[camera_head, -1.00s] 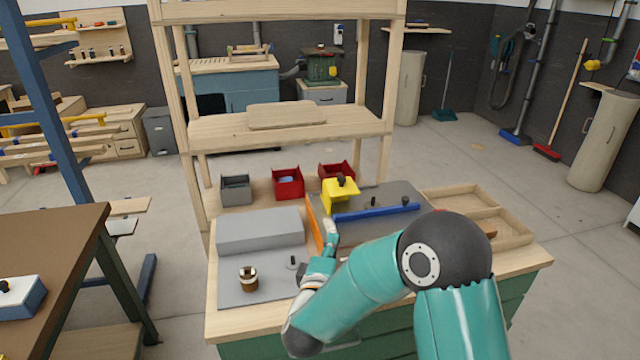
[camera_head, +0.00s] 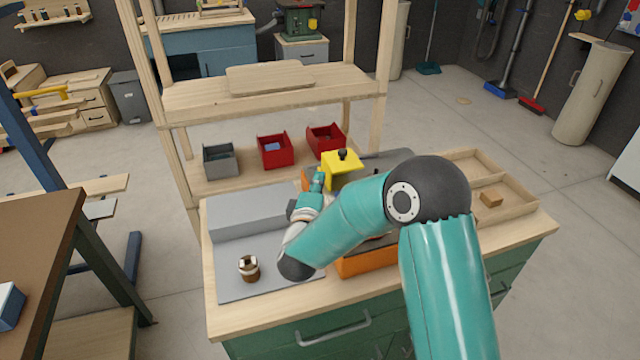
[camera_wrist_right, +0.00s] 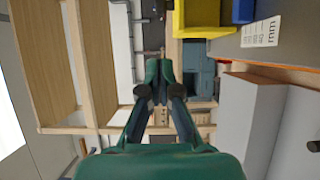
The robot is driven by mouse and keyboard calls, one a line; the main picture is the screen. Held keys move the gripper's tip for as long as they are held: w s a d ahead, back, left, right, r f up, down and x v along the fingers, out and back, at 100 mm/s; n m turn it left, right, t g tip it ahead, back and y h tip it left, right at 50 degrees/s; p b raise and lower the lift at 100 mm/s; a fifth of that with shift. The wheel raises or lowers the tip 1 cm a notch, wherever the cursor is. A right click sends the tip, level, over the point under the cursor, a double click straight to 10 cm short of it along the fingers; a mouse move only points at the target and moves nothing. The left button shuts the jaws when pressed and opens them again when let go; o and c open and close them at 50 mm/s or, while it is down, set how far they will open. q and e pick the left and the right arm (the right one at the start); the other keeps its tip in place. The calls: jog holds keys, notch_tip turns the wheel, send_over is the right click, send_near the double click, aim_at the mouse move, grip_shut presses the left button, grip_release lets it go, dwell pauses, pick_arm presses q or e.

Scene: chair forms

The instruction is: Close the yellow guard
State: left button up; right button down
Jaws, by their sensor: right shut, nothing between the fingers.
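The yellow guard (camera_head: 338,172) is a boxy yellow cover with a black knob on top. It stands toward the back of the bench, on the grey-topped machine with an orange side (camera_head: 368,262). In the wrist view the guard (camera_wrist_right: 197,18) shows at the top, right of the fingertips, beside a blue fence (camera_wrist_right: 243,10). My right gripper (camera_head: 319,176) is shut and empty, just left of the guard. In the wrist view its fingertips (camera_wrist_right: 158,68) are together; I cannot tell whether it touches the guard. My right arm hides much of the machine top. My left gripper is not in view.
A grey block (camera_head: 248,212) and a brown-and-white part (camera_head: 249,268) lie left on the bench. A grey bin (camera_head: 221,160) and red bins (camera_head: 275,151) stand behind. A wooden tray (camera_head: 520,208) is at right. Shelf posts rise at the back.

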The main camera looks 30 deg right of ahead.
aim_at(334, 168)
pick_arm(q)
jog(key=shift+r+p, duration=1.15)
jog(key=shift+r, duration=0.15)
pick_arm(e)
jog(key=shift+w+d, duration=0.8)
jog(key=shift+d, duration=0.45)
jog(key=shift+w+d, duration=0.85)
jog(key=shift+d, duration=0.45)
jog(key=shift+w+d, duration=0.8)
jog(key=shift+d, duration=0.45)
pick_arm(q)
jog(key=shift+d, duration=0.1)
